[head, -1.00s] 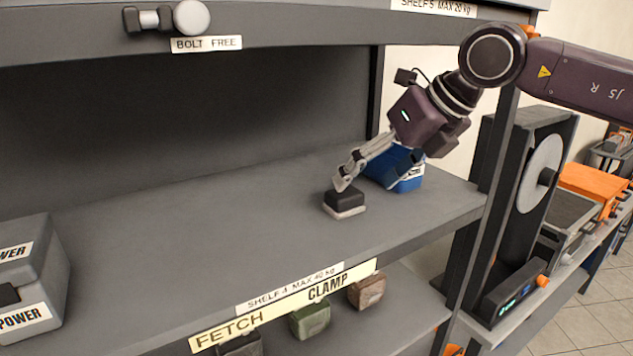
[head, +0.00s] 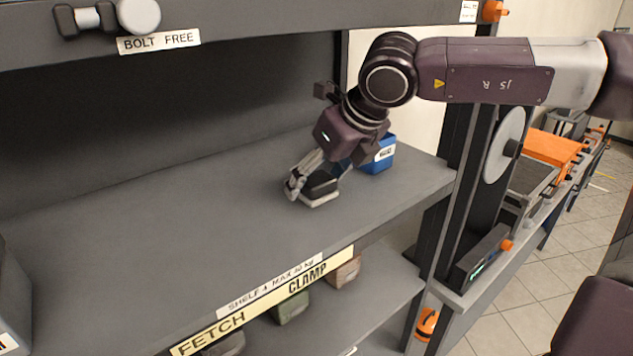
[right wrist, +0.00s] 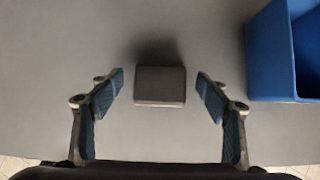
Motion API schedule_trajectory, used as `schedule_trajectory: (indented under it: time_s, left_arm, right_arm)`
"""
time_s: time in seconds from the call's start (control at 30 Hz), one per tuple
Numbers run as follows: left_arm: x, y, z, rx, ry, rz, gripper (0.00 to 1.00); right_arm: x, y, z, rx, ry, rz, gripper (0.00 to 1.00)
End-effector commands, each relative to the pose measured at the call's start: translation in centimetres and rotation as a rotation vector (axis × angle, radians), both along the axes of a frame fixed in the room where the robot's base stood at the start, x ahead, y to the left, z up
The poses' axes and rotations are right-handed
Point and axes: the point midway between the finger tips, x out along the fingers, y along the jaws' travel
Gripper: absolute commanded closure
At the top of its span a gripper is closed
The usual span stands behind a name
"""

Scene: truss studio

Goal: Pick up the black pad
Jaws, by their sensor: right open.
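The black pad (head: 321,187) is a small dark block with rounded edges and a pale bottom layer. It lies on the grey shelf (head: 190,235) near the shelf's right part. In the right wrist view the pad (right wrist: 160,86) sits between my two open fingers, with a gap on each side. My right gripper (head: 306,182) reaches down to it, one finger beside its left end in the head view; the other finger is mostly hidden. My left gripper is not in view.
A blue bin (head: 378,156) stands just behind and right of the pad; it also shows in the right wrist view (right wrist: 272,55). An upper shelf beam (head: 260,22) runs above, and a rack upright (head: 458,150) stands right.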

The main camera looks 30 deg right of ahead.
Motion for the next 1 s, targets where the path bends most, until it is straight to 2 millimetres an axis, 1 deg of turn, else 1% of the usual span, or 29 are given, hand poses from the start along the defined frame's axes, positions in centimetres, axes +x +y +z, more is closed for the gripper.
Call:
schedule_trajectory:
  time_s: [0.1,0.3,0.37,0.7,0.73,1.0]
  left_arm:
    - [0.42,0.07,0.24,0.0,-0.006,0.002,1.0]
    - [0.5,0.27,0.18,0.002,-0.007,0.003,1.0]
    - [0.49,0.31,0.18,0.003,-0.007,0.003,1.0]
    - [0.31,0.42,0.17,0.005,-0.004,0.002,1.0]
    - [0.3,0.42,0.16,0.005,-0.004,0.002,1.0]
    - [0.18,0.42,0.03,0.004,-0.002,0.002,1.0]
  right_arm:
    - [0.24,0.05,-0.46,0.0,0.001,0.001,0.3]
    - [0.28,0.04,-0.5,0.001,0.0,0.001,0.3]
    - [0.28,0.03,-0.5,0.001,0.0,0.001,0.36]
    - [0.28,0.03,-0.47,0.001,0.0,0.001,0.73]
    - [0.29,0.03,-0.45,0.001,-0.001,0.001,0.76]
    - [0.29,0.01,-0.38,0.0,-0.001,0.0,0.76]
